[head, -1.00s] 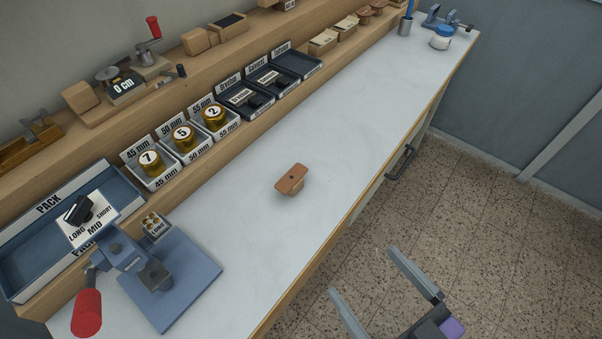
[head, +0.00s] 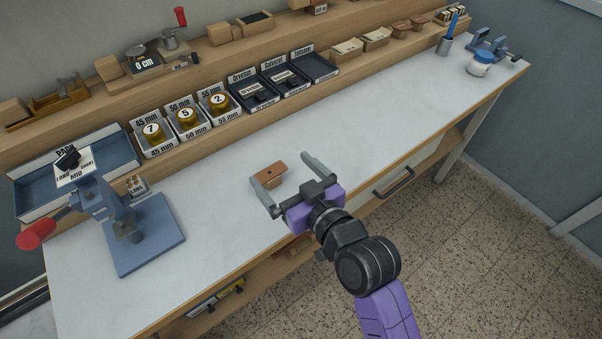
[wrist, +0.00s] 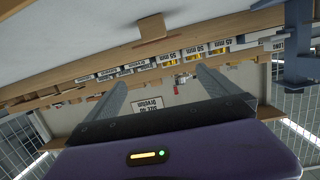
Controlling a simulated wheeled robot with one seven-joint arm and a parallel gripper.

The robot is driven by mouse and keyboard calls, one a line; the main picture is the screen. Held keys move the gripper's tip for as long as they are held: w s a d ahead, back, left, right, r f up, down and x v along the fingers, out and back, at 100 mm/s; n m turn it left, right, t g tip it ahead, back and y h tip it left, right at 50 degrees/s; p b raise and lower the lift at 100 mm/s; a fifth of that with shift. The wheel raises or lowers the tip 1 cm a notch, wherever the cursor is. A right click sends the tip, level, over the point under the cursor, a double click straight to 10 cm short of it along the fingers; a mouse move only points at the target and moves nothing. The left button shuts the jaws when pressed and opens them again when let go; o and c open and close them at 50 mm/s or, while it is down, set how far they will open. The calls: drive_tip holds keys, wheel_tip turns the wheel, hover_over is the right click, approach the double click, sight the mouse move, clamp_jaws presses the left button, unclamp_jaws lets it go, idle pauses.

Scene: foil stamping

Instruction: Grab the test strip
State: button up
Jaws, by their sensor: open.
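A small brown flat piece on a short block-like foot (head: 266,175) stands on the pale bench top; I take it as the test strip, but no label confirms this. It also shows in the wrist view (wrist: 152,28), top centre, beyond the fingertips. My gripper (head: 282,169) is open and empty, its two grey fingers pointing at the bench. In the head view the left fingertip overlaps the brown piece's near left side. I cannot tell the height gap or whether they touch. The gripper also shows in the wrist view (wrist: 163,77).
A blue stamping press (head: 145,235) with a red handle stands at left. Behind are a blue pack tray (head: 28,205), bins with numbered gold rolls (head: 187,118) and black foil trays (head: 255,95). A white jar (head: 480,66) stands far right. The bench around the brown piece is clear.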

sight(270, 172)
drive_tip(key=f, duration=0.1)
drive_tip(key=s+f+g, duration=0.1)
drive_tip(key=shift+s+d+f, duration=0.1)
drive_tip(key=shift+f, duration=0.2)
drive_tip(key=shift+s+a+f+n, duration=0.2)
drive_tip(key=shift+f+n, duration=0.1)
drive_tip(key=shift+n, duration=0.1)
drive_tip(key=shift+w+a+f, duration=0.15)
drive_tip(key=shift+w, duration=0.1)
drive_tip(key=shift+d+f+p+x, duration=0.1)
drive_tip(key=shift+p+x, duration=0.15)
drive_tip(key=shift+x, duration=1.55)
drive_tip(key=shift+d+f+p+x, duration=0.1)
drive_tip(key=shift+p+x, duration=0.1)
drive_tip(key=shift+x, duration=1.6)
drive_tip(key=c, duration=1.4)
drive_tip(key=shift+o, duration=0.2)
